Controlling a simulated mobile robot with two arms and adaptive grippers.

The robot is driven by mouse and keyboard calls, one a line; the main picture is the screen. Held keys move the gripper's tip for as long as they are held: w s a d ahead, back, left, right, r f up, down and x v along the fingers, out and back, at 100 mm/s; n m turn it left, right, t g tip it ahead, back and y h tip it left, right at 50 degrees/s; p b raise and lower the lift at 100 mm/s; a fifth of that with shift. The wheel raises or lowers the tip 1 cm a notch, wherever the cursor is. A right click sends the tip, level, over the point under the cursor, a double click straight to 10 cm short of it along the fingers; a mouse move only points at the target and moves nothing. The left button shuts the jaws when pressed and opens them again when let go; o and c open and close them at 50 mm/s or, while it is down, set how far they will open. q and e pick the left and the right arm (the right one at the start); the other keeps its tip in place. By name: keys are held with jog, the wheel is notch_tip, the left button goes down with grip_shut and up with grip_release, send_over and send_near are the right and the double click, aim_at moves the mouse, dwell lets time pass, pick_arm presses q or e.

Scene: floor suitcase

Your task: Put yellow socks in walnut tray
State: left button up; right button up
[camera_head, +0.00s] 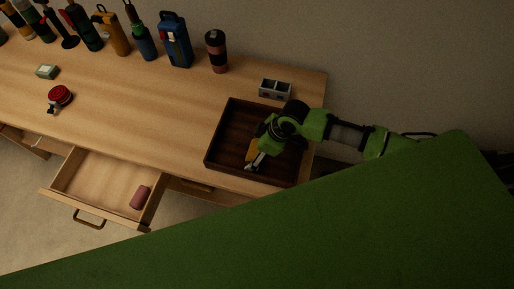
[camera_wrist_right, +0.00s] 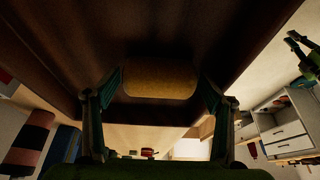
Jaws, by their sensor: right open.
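The walnut tray (camera_head: 226,123) is a dark, shallow box near the right end of the table. The yellow socks (camera_head: 252,149) are a small roll inside the tray, partly hidden by my gripper in the head view. In the right wrist view the yellow socks (camera_wrist_right: 160,80) lie against the dark tray floor between my fingers. My right gripper (camera_head: 257,160) is open, low over the tray, with one finger on each side of the roll. My left gripper (camera_wrist_right: 303,48) seems to show at the right edge of the wrist view, too small to read.
An open drawer (camera_head: 93,184) below the table holds a dull red roll (camera_head: 141,197). A small grey divided box (camera_head: 275,88) stands behind the tray. A dark-and-pink bottle (camera_head: 216,52) and several other bottles line the back. The middle of the tabletop is clear.

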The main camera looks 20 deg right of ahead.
jog(key=b+v, duration=0.1)
jog(key=v, duration=1.1)
jog(key=shift+r, duration=0.2)
